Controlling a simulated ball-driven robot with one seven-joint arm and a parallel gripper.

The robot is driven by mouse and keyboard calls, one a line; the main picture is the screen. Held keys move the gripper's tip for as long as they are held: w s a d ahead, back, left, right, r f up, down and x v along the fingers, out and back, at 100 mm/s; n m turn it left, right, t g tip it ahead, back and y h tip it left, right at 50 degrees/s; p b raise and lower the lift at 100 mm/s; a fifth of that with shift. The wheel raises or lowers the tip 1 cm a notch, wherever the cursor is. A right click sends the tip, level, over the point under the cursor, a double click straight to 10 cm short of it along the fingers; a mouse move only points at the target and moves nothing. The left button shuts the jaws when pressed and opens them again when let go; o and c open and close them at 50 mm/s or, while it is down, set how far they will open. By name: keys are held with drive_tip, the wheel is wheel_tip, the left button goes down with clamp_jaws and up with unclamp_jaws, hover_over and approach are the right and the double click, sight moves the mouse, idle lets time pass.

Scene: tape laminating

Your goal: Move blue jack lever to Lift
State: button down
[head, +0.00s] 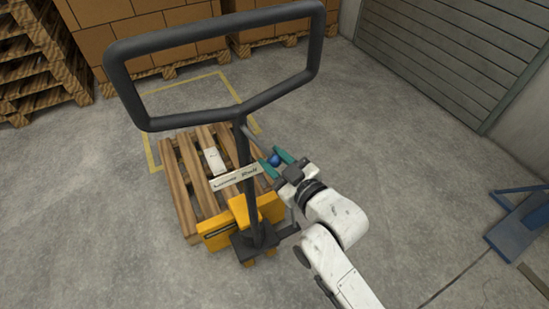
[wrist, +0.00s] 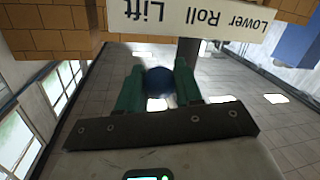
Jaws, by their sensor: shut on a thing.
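The blue lever knob (head: 274,160) is a round ball beside the jack's dark post. My gripper (head: 277,159), with green fingers, is shut on it from the right. In the wrist view, the blue knob (wrist: 159,83) sits between the green fingers of my gripper (wrist: 157,77). The white label (head: 233,179) is on the post; its Lift word is not legible in the head view. In the wrist view the label (wrist: 190,14) is upside down and reads Lower, Roll, Lift from right to left. The knob lines up near the Lift word there.
The black handle loop (head: 217,36) rises above the yellow jack (head: 217,238). A wooden pallet (head: 182,185) with a small white box (head: 213,161) lies behind the post. Stacked brown boxes (head: 150,35) stand at the back. A blue metal frame (head: 522,228) is at right; floor between is clear.

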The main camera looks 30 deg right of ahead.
drive_tip(key=shift+d, duration=0.1)
idle(0.3)
drive_tip(key=c, duration=0.8)
unclamp_jaws()
drive_tip(key=shift+s, duration=0.15)
drive_tip(key=s, duration=0.3)
drive_tip(key=s+d, duration=0.1)
drive_tip(key=s, duration=0.3)
drive_tip(key=s+r, duration=0.1)
drive_tip(key=s, duration=0.2)
drive_tip(key=shift+s+d+r+b, duration=0.1)
drive_tip(key=shift+s+d+b, duration=0.1)
drive_tip(key=shift+d+b, duration=0.15)
drive_tip(key=s+d+f+m+g+h+p, duration=0.2)
drive_tip(key=s+d+f+m+g+h, duration=0.15)
drive_tip(key=s+f+g, duration=0.6)
drive_tip(key=s, duration=0.1)
drive_tip(key=s+d+f+m+g+p, duration=0.1)
drive_tip(key=s+f+g, duration=0.1)
drive_tip(key=s+g, duration=0.1)
drive_tip(key=s+d+f+m+g, duration=0.1)
drive_tip(key=s+g, duration=0.2)
drive_tip(key=s, duration=0.2)
drive_tip(key=shift+d+f+p, duration=0.2)
drive_tip(key=shift+f+p, duration=0.2)
